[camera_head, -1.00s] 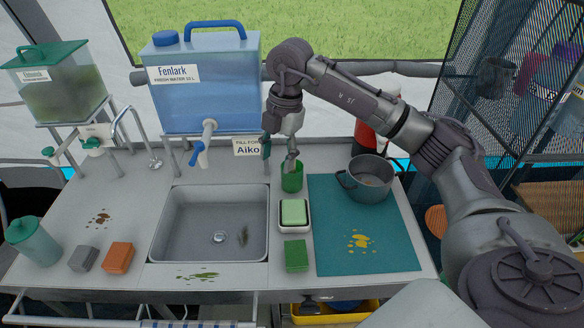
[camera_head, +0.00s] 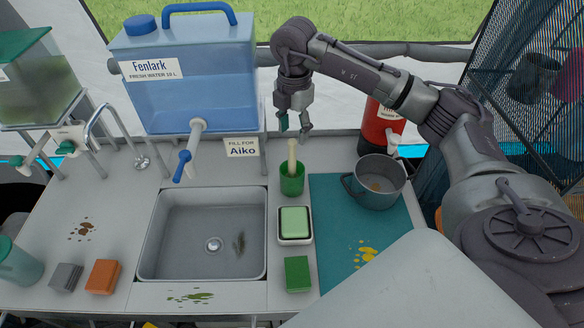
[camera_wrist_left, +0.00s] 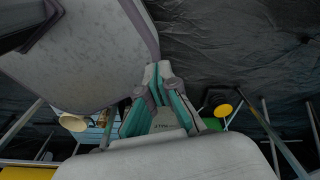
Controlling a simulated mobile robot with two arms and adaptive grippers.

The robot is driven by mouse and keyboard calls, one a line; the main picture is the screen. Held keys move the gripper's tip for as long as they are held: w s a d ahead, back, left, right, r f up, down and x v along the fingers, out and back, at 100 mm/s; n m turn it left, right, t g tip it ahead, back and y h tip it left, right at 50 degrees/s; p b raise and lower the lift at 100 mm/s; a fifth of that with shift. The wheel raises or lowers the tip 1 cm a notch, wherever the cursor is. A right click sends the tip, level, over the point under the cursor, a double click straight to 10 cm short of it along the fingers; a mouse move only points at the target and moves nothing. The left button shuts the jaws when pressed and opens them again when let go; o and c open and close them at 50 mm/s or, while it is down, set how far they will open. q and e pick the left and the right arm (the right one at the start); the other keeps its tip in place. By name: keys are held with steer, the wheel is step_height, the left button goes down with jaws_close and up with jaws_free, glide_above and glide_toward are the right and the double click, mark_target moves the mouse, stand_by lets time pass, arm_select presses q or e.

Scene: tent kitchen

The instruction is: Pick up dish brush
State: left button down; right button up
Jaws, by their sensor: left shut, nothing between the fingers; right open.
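The dish brush (camera_head: 292,152) stands in a green cup (camera_head: 292,184) on the counter, right of the sink. Only its pale upright handle shows; its lower part is hidden in the cup. My right gripper (camera_head: 295,126) is open and empty, fingers pointing down, with its fingertips just above the handle's top in the picture. How far apart they are in depth I cannot tell. My left gripper (camera_wrist_left: 165,78) shows only in the left wrist view, shut with nothing between its fingers.
A soap dish with green soap (camera_head: 294,222) and a green sponge (camera_head: 297,273) lie in front of the cup. A pot (camera_head: 375,182) stands on the teal mat (camera_head: 330,235). The blue water tank (camera_head: 190,80) and red extinguisher (camera_head: 378,125) stand behind.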

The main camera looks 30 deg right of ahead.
mark_target(294, 141)
step_height(294, 141, down, 4)
steer(key=shift+w+r, duration=0.1)
steer(key=shift+r, duration=0.1)
steer(key=shift+d+f+p, duration=0.1)
steer(key=shift+f+p, duration=0.1)
steer(key=shift+p, duration=0.2)
step_height(294, 141, down, 4)
steer(key=shift+w+f+p, duration=0.1)
steer(key=shift+w+p, duration=0.05)
steer(key=shift+p, duration=0.95)
steer(key=shift+f, duration=0.35)
steer(key=shift+c, duration=0.5)
arm_select(q)
steer(key=r, duration=0.3)
steer(key=shift+w+d+r, duration=0.1)
steer(key=shift+w+r, duration=0.05)
steer(key=shift+w, duration=0.1)
arm_select(e)
jaws_close()
